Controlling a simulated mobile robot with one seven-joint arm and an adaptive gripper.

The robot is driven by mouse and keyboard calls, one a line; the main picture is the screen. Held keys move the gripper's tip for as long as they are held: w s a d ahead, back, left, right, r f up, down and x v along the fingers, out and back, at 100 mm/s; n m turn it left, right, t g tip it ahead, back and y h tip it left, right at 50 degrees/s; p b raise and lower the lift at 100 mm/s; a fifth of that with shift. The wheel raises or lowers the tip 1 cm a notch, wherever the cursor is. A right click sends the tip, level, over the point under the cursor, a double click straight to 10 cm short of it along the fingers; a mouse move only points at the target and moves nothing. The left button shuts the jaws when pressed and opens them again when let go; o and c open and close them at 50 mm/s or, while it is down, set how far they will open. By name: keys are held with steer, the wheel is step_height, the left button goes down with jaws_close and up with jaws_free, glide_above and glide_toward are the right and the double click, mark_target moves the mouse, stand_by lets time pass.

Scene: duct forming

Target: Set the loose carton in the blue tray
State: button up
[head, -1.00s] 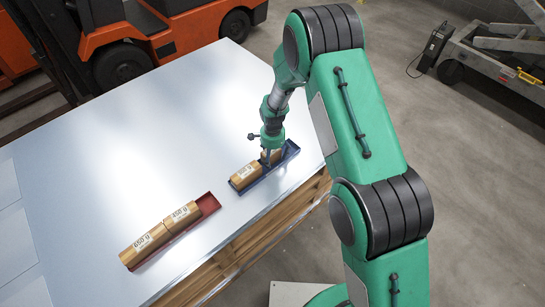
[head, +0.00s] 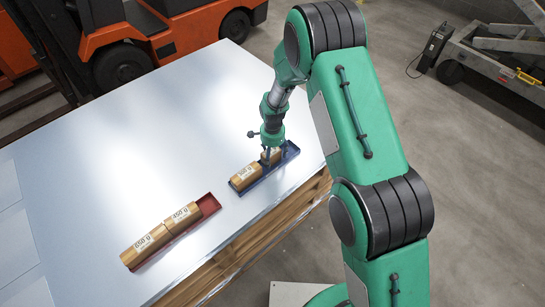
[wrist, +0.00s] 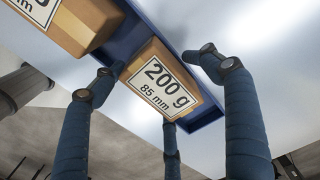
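The blue tray (head: 290,150) lies on the metal tabletop near its right edge and also shows in the wrist view (wrist: 128,38). The carton marked 200 g, 85 mm (wrist: 160,80) appears to lie within the tray, label up, at the tray's far end. My gripper (head: 268,157) is down around this carton and partly hides it in the head view. In the wrist view its blue fingers (wrist: 155,75) surround the carton, with their tips close to its edges. I cannot tell whether they press on it. A second carton (head: 245,174) lies in the tray's near end.
A red tray (head: 209,204) holds two cartons, marked 450 g (head: 182,214) and 650 g (head: 145,244), left of the blue tray. The back and left of the tabletop (head: 150,140) are clear. An orange forklift (head: 165,40) stands behind the table.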

step_height(320, 180, up, 12)
steer(key=shift+f+p, duration=0.1)
steer(key=shift+p, duration=0.45)
stand_by(0.5)
step_height(320, 180, up, 16)
steer(key=n+t, duration=0.1)
steer(key=n, duration=0.1)
glide_above(273, 152)
steer(key=s+d, duration=0.3)
steer(key=d, duration=0.3)
steer(key=s+d+r+n+t, duration=0.1)
steer(key=s+d+r, duration=0.3)
steer(key=r, duration=0.4)
steer(key=s+d+r+n+t, duration=0.1)
steer(key=s+d+r, duration=0.4)
steer(key=r, duration=0.2)
steer(key=s+d+r+n+t, duration=0.1)
steer(key=s+d+r, duration=0.2)
steer(key=s, duration=0.5)
steer(key=s+d+r+n, duration=0.2)
steer(key=s+d+r, duration=0.2)
steer(key=s, duration=0.5)
steer(key=s+d+r+n+t, duration=0.1)
steer(key=s+d+r+n, duration=0.1)
steer(key=s, duration=0.7)
steer(key=shift+d+r+t, duration=0.3)
steer(key=shift+d+r, duration=0.5)
steer(key=shift+r, duration=0.05)
